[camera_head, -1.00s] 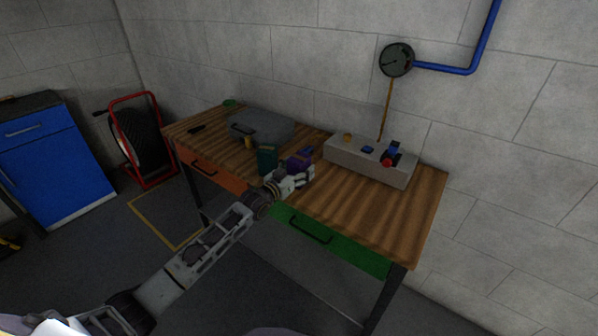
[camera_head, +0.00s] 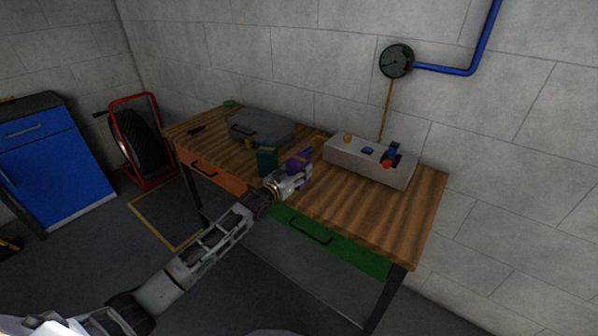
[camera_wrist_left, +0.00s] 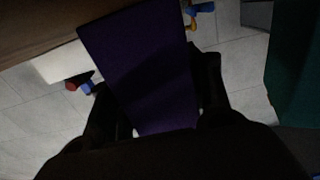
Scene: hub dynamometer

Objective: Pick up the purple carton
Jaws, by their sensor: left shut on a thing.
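The purple carton (camera_head: 300,160) is at the middle of the wooden workbench, behind my left gripper (camera_head: 297,178). In the head view the gripper covers much of its lower part. In the left wrist view the purple carton (camera_wrist_left: 145,65) fills the space between the two dark fingers of my left gripper (camera_wrist_left: 160,95), which are shut on it. It looks tilted in the head view. I cannot tell whether it touches the bench top. My right gripper is not in view.
A teal box (camera_head: 266,161) stands just left of the carton. A grey case (camera_head: 260,126) lies behind it. A light grey control box (camera_head: 368,163) with knobs stands to the right. The bench top (camera_head: 400,215) is bare at the front right.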

